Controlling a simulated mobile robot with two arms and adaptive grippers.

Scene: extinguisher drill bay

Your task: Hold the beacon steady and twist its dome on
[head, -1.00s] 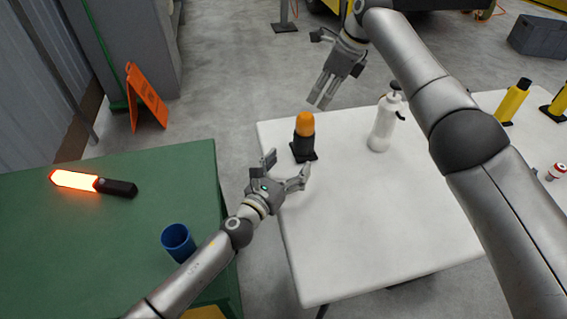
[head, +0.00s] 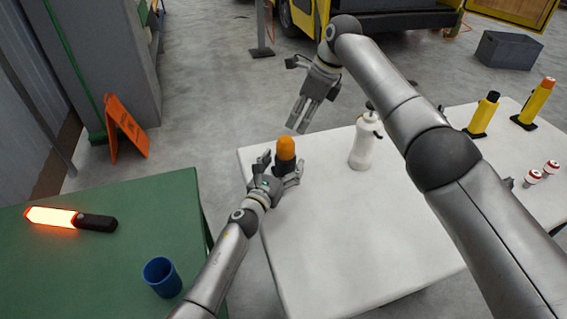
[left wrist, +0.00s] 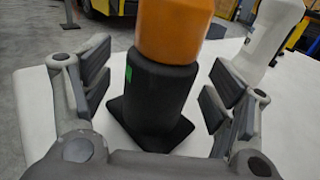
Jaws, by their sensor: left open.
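The beacon's black body (head: 285,166) stands upright on the white table near its far left corner, on a dark flat base. The orange dome (head: 286,148) sits on top of it; whether its thread is engaged I cannot tell. My left gripper (head: 282,168) is open, with its fingers on either side of the black body. In the left wrist view the body (left wrist: 158,98) stands between the open fingers with gaps on both sides, and the dome (left wrist: 172,30) is cut off at the top. My right gripper (head: 294,96) is open and empty, above and beyond the beacon.
A white bottle (head: 362,142) stands to the right of the beacon. Yellow-and-black objects (head: 484,112) and small red-and-white items (head: 533,177) are farther right. A green table (head: 110,215) at left holds a glowing baton (head: 55,216) and a blue cup (head: 162,277).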

